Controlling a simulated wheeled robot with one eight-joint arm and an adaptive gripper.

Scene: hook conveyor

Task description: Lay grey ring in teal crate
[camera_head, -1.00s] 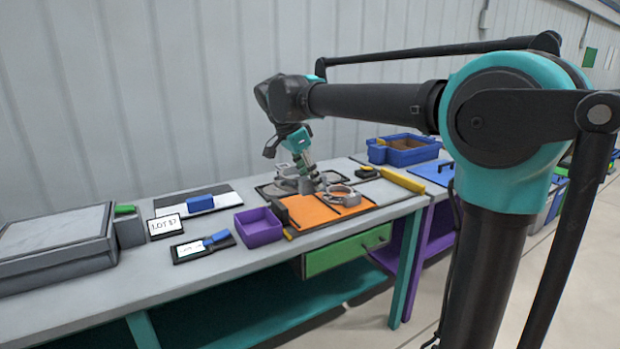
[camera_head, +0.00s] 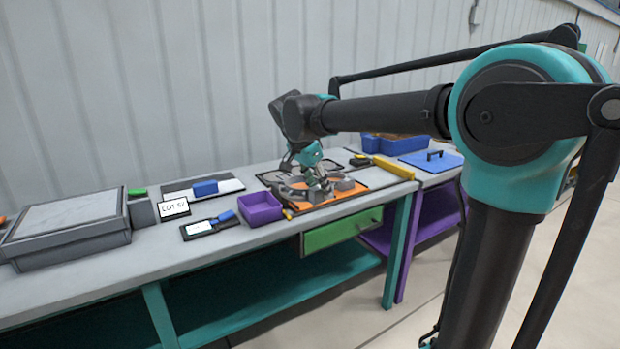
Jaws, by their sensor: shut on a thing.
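My gripper (camera_head: 323,186) is low over the orange mat (camera_head: 312,203) on the bench, angled down among grey round parts. It is shut on the grey ring (camera_head: 344,184), which is small in the picture and partly hidden by the fingers. I cannot tell whether the ring touches the mat or is just above it. Another grey rounded part (camera_head: 292,190) shows left of the fingers. I cannot make out a teal crate in this view.
A purple bin (camera_head: 260,208) stands just left of the mat. A yellow bar (camera_head: 394,167) lies to the right, with a blue bin (camera_head: 390,146) and a blue board with a handle (camera_head: 432,159) beyond. A grey box (camera_head: 68,230) stands far left.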

